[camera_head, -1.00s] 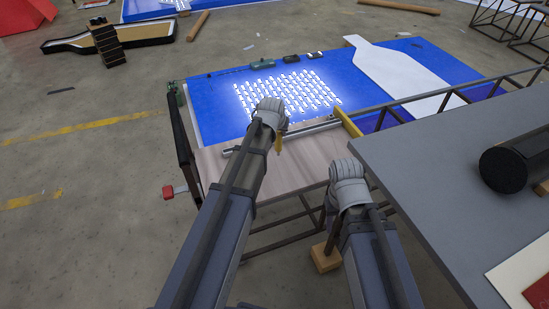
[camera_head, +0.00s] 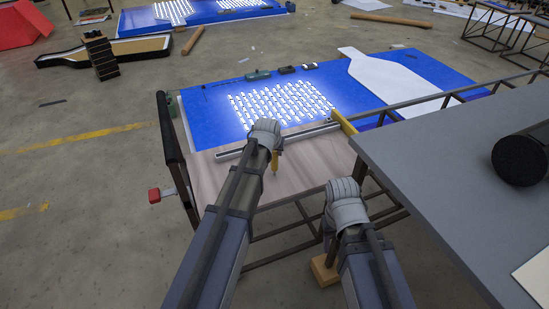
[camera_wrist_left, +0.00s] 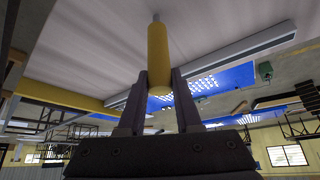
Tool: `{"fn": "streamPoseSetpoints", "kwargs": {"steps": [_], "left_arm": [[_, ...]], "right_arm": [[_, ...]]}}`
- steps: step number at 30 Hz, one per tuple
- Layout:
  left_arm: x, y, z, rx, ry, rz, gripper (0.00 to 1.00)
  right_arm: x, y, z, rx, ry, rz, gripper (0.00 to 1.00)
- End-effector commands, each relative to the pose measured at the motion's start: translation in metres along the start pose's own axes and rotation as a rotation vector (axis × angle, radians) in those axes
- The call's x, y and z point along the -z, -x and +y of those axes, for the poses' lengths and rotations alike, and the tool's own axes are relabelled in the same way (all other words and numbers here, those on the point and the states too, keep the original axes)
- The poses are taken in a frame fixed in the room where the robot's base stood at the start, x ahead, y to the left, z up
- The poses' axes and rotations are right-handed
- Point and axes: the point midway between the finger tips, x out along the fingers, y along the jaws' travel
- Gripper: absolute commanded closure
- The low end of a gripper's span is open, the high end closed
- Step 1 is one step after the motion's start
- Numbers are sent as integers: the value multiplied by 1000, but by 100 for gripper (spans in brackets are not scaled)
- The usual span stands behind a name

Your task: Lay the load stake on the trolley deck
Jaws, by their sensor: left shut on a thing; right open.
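The load stake, a yellow rod with a grey pin tip (camera_head: 275,161), is held in my left gripper (camera_head: 267,142). It stands roughly upright over the pale wooden trolley deck (camera_head: 225,178). In the left wrist view the stake (camera_wrist_left: 158,55) sits between both fingers of my left gripper (camera_wrist_left: 158,88), its pin pointing towards the deck; I cannot tell whether it touches. My right gripper (camera_head: 345,190) is open beside the deck's right end, near the grey table; its fingers are mostly hidden by its housing.
A metal bar (camera_head: 232,155) lies along the deck's far side, with a yellow bracket (camera_head: 343,122) at its right end. Behind it is a lit blue panel (camera_head: 210,120). A dark rail (camera_head: 170,135) bounds the left end. A grey table (camera_head: 450,160) stands right. The near deck is bare.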

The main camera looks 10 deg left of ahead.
Motion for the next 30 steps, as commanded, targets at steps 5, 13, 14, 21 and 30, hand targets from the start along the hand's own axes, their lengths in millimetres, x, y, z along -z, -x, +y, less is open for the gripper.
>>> {"fn": "streamPoseSetpoints", "kwargs": {"steps": [5,13,14,21,30], "left_arm": [[-2,-4,0,0,0,0,100],[-5,-8,0,0,0,0,100],[-4,-6,0,0,0,0,64],[-4,-6,0,0,0,0,37],[-3,-5,0,0,0,0,37]], "right_arm": [[0,-4,0,0,0,0,50],[1,-9,-1,0,0,0,50],[0,-8,-1,0,0,0,50],[0,-7,-1,0,0,0,50],[0,-6,-1,0,0,0,50]]}}
